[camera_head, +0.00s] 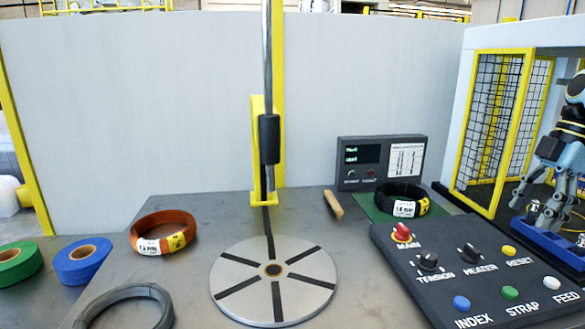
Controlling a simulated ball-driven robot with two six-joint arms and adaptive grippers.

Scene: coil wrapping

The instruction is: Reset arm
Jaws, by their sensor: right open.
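My right gripper (534,211) is at the right edge of the head view, pointing down, with its fingers apart and nothing seen between them. It is above or in front of a blue tray-like object (548,240), beyond the control panel (480,270); the exact height is hard to tell. My left gripper is not in view. A round grey turntable (300,291) with black radial slots lies at the middle front, with no coil on it. An orange-brown coil (150,228) with labels lies to its left. A black coil (392,189) lies on a green mat (366,207).
A grey coil (100,300), a blue tape roll (83,270) and a green roll (18,270) lie at left. A yellow post (256,150) rises behind the turntable. A small display box (382,150) and a wooden-looking stick (334,204) are nearby. A yellow-framed mesh cage (462,170) stands at right.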

